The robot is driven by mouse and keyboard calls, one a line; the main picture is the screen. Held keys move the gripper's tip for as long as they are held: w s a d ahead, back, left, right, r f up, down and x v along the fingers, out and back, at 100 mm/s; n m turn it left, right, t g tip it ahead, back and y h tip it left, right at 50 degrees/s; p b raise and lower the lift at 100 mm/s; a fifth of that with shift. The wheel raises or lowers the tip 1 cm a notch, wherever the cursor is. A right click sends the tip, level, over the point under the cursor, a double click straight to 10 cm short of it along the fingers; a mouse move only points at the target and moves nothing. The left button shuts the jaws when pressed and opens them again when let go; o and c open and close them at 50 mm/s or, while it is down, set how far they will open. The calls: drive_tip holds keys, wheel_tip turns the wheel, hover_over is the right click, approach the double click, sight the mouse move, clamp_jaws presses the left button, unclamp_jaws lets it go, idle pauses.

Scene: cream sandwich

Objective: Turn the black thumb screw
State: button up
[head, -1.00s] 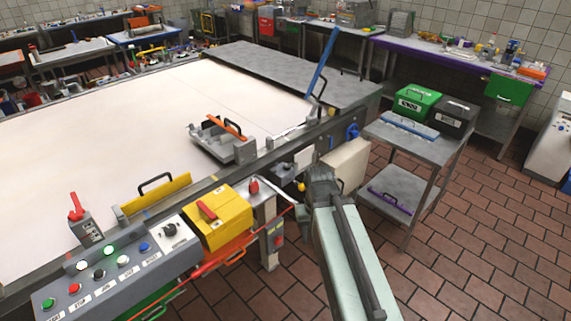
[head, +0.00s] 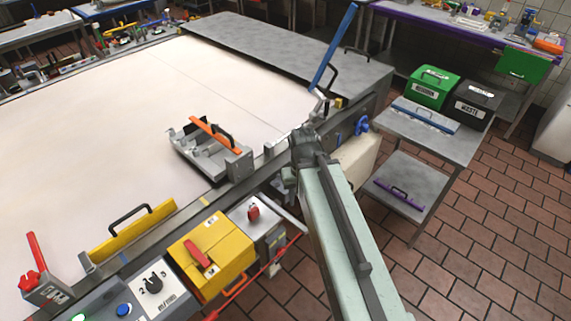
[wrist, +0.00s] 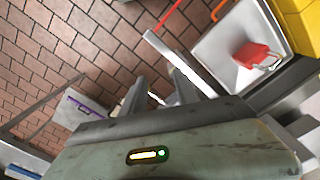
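I cannot make out a black thumb screw for certain in any view; it may be hidden by my arm or too small to tell. In the head view my arm reaches up to the machine's side rail (head: 222,190), and its end covers part of the rail. In the wrist view my gripper (wrist: 160,88) has its two grey fingers apart, with nothing seen held between them. A thin metal bar and bright metal parts lie beyond the fingers. A blue knob (head: 361,126) sits on the machine's side, right of my arm's end.
A yellow box (head: 210,258) and a metal box with a red switch (head: 253,212) lie left of my arm. A cart (head: 445,150) with green (head: 432,84) and black (head: 475,102) boxes stands right. Tiled floor is clear at lower right.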

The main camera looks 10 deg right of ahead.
drive_tip(key=shift+d+r, duration=0.1)
drive_tip(key=o, duration=0.4)
drive_tip(key=shift+w, duration=0.1)
drive_tip(key=w+m, duration=0.4)
drive_tip(key=m, duration=0.1)
drive_tip(key=w+r+m+p, duration=0.1)
drive_tip(key=w+m, duration=0.4)
drive_tip(key=m, duration=0.1)
drive_tip(key=w+r+m+p, duration=0.1)
drive_tip(key=w+m, duration=0.4)
drive_tip(key=shift+w+d+r+m, duration=0.1)
drive_tip(key=shift+w+d+m, duration=0.05)
drive_tip(key=shift+d+m, duration=0.2)
drive_tip(key=shift+w+a+m, duration=0.1)
drive_tip(key=shift+w+m, duration=0.05)
drive_tip(key=shift+m, duration=0.3)
wheel_tip(320, 180, down, 8)
drive_tip(key=b, duration=0.7)
drive_tip(key=shift+b, duration=0.4)
drive_tip(key=shift+r, duration=0.1)
